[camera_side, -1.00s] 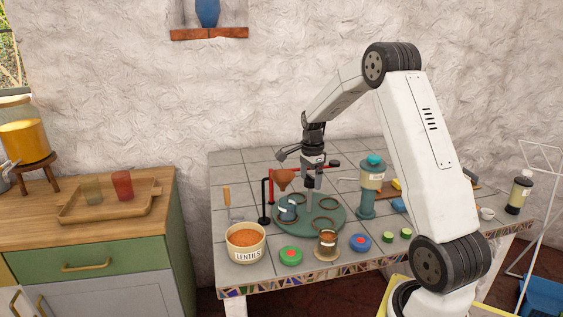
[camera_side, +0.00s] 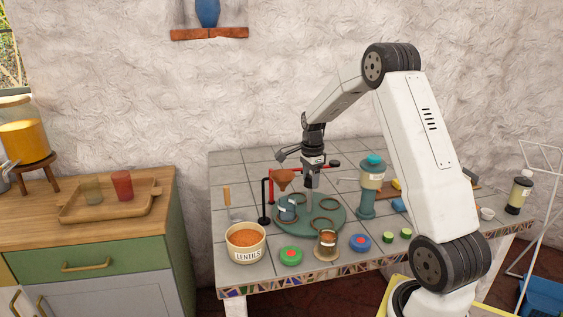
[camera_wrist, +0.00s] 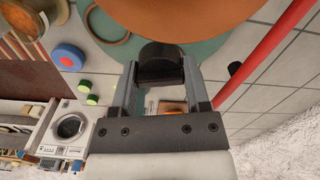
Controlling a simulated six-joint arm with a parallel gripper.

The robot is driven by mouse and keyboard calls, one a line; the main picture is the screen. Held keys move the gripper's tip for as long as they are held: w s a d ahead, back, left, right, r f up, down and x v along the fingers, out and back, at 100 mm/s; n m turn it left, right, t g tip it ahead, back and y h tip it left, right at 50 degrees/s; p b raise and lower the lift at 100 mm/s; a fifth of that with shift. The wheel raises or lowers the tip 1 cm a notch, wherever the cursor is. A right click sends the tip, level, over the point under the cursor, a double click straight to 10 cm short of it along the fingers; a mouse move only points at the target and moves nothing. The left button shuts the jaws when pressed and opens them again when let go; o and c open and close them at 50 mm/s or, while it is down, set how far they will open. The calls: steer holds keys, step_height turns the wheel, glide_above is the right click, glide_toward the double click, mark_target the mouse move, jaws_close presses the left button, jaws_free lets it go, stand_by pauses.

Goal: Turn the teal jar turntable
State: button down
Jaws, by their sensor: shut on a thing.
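The teal turntable (camera_side: 300,229) is a round disc on the tiled counter with several brown rings on top. A small teal jar with a pale label (camera_side: 287,209) stands in the ring at its left. My gripper (camera_side: 309,187) points down over the disc's middle. In the wrist view my gripper (camera_wrist: 161,75) is shut on a dark knob (camera_wrist: 160,55) above the turntable, which also shows there (camera_wrist: 205,49). The knob's lower part is hidden in both views.
A copper funnel (camera_side: 284,176) on a red-and-black stand (camera_side: 271,187) is close behind-left of my gripper. A lentils bowl (camera_side: 246,243), a filled glass jar (camera_side: 327,243) and coloured lids (camera_side: 290,256) line the front. A teal-lidded dispenser (camera_side: 370,180) stands to the right.

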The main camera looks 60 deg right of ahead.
steer(key=shift+m, duration=1.3)
steer(key=shift+c, duration=0.3)
jaws_free()
steer(key=shift+r, duration=0.15)
steer(key=shift+r, duration=3.8)
